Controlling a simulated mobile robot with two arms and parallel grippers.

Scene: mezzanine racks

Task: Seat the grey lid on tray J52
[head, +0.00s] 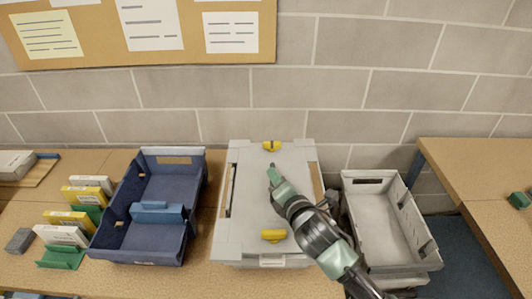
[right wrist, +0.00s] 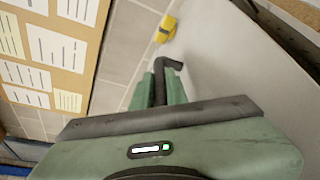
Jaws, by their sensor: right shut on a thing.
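The grey lid (head: 255,170) is a flat pale panel over a light grey tray (head: 272,263) in the middle of the bench. I cannot read the tray's label or tell if the lid rests fully on it. Yellow clips sit at the lid's far edge (head: 271,146) and near edge (head: 274,235). My right gripper (head: 272,172) is above the middle of the lid. In the right wrist view its green fingers (right wrist: 160,88) are shut on a dark bent handle (right wrist: 164,72), beside the pale lid surface (right wrist: 225,60). My left gripper is not in view.
A blue tray (head: 150,245) with a blue block stands left. An open light grey tray (head: 385,225) stands close on the right, partly behind my arm. Yellow and white boxes in green holders (head: 75,220) are at far left. A block wall is behind.

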